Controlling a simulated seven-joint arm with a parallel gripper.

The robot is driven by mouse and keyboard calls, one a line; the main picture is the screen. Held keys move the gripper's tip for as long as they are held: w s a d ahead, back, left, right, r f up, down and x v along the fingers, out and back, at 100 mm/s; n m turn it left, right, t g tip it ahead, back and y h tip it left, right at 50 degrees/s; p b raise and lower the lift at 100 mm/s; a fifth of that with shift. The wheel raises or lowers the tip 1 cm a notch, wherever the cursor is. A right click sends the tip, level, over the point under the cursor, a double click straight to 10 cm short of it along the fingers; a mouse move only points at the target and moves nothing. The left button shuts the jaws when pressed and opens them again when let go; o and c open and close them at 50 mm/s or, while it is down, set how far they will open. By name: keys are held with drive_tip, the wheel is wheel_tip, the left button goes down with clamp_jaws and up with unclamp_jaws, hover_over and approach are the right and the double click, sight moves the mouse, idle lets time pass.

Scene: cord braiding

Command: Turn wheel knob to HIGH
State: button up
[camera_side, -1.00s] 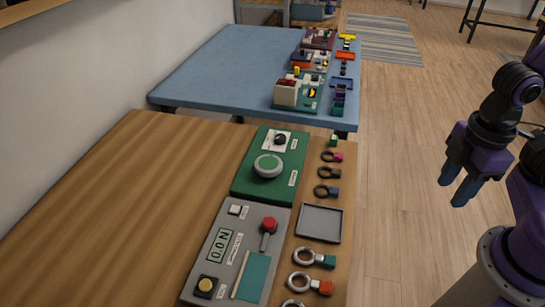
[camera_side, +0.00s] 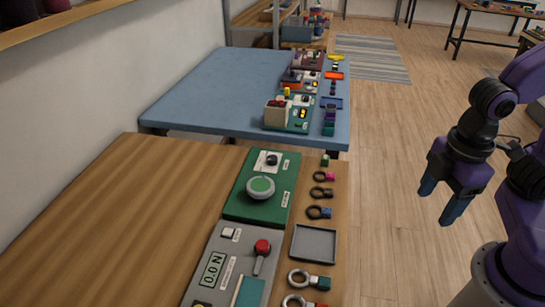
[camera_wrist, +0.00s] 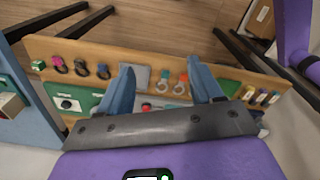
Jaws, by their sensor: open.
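A green panel (camera_side: 237,205) lies on the wooden table. It carries a round grey wheel (camera_side: 260,188) with a green centre and, behind it, a small black knob (camera_side: 272,160) on a white plate. I cannot read the labels or tell the wheel's setting. In the wrist view part of the green panel (camera_wrist: 53,92) and the black knob (camera_wrist: 66,104) show at the left; the wheel is not clear there. My gripper (camera_side: 440,202) hangs over the floor right of the table, well apart from the panel. Its blue fingers are spread and empty in the wrist view (camera_wrist: 160,66).
A grey panel (camera_side: 235,265) with a red-topped lever (camera_side: 262,247) lies nearer. A grey tray (camera_side: 314,244) and several rings with coloured blocks line the table's right edge. A blue table (camera_side: 205,85) with more devices stands behind. Floor separates my arm from the wooden table.

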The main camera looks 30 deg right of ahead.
drive_tip(key=w+a+n+t, duration=0.1)
drive_tip(key=w+a+n, duration=0.5)
drive_tip(key=w, duration=0.6)
drive_tip(key=n+t+h, duration=0.1)
drive_tip(key=n+t, duration=0.2)
drive_tip(key=n, duration=1.3)
hover_over(272, 158)
drive_tip(key=s, duration=0.7)
wheel_tip(272, 158, down, 6)
drive_tip(key=x, duration=1.1)
drive_tip(key=a+x, duration=0.1)
drive_tip(key=x, duration=0.4)
drive_tip(key=shift+w+d+f, duration=0.1)
drive_tip(key=shift+w+f, duration=0.15)
drive_tip(key=shift+w, duration=0.2)
drive_tip(key=c, duration=1.1)
